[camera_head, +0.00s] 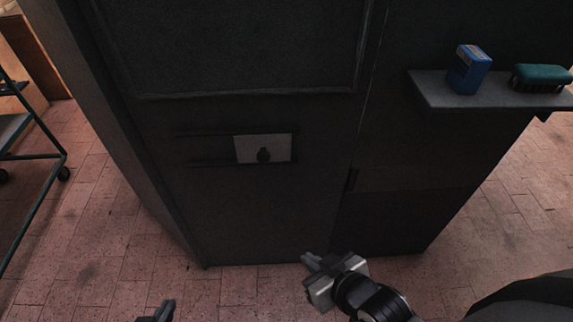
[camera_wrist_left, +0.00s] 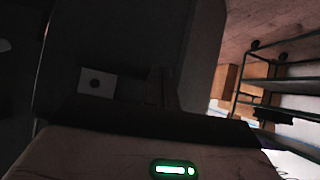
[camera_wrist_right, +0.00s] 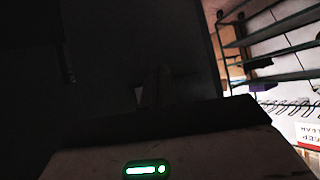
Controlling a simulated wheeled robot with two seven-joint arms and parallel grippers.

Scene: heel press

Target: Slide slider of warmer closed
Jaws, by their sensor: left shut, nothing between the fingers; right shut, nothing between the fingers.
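The warmer (camera_head: 250,215) is a large dark cabinet filling the middle of the head view. Its slider (camera_head: 245,149) is a light grey plate with a dark round knob (camera_head: 264,155), sitting at the right end of a dark horizontal track (camera_head: 205,149). The slider also shows as a pale plate in the left wrist view (camera_wrist_left: 97,82). My left gripper (camera_head: 167,310) is at the bottom edge of the head view, below and left of the slider, shut and empty. My right gripper (camera_head: 312,262) is below and right of the slider, shut and empty. Neither touches the slider.
A shelf (camera_head: 440,97) juts from the cabinet's right side, holding a blue box (camera_head: 468,70) and a teal brush-like item (camera_head: 541,77). A metal rack (camera_head: 38,165) stands at far left. Brick-tiled floor (camera_head: 100,225) is clear around the cabinet.

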